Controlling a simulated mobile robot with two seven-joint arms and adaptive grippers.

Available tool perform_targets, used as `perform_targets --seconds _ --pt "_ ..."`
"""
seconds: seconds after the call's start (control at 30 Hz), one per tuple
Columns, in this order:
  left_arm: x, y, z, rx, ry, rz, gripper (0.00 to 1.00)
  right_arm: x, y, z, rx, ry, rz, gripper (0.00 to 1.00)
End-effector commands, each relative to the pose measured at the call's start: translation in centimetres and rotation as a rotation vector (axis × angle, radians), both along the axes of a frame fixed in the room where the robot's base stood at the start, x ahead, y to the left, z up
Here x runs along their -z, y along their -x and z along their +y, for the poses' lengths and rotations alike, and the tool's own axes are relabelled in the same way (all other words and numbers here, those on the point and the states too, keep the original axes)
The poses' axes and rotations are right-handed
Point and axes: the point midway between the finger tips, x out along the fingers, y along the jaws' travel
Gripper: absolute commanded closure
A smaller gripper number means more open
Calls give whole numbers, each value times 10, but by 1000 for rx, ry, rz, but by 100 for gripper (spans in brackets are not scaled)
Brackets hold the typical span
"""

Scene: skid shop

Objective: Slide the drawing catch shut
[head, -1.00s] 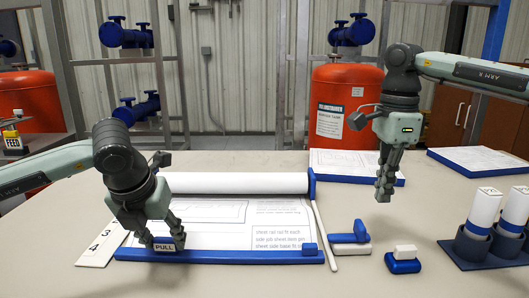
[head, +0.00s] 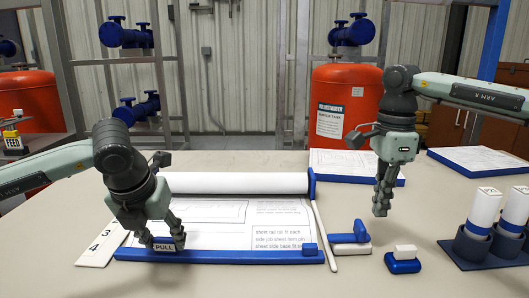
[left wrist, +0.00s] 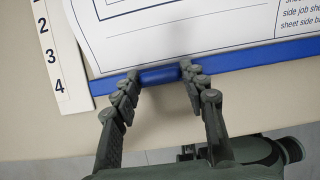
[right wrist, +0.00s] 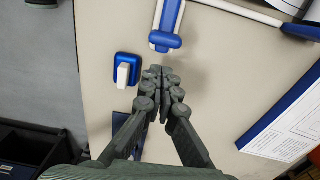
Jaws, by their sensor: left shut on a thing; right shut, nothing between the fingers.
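A drawing sheet (head: 215,230) is drawn out flat from a white roll (head: 240,183), with a blue bar (head: 285,257) along its near edge. My left gripper (head: 165,246) is shut on the bar's PULL tab, which also shows between its fingers in the left wrist view (left wrist: 160,75). An L-shaped blue-and-white fitting (head: 349,244) lies right of the bar; a blue base with a white block (head: 403,260) lies further right. I cannot tell for certain which is the catch. My right gripper (head: 380,212) is shut and empty, above and beside both; they show in the right wrist view.
A thin white rod (head: 325,235) lies along the sheet's right side. A blue holder (head: 472,248) with rolled sheets stands at the right. Blue-edged pads (head: 350,167) lie at the back. A numbered strip (head: 100,247) lies at left.

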Motion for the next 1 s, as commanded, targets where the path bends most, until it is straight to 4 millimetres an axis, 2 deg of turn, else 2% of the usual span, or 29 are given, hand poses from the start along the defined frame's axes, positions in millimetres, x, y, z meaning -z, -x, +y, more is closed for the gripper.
perform_targets --seconds 1.0 --pt "3 3 0 2 -2 11 83 41 0 0 0 0 1 100"
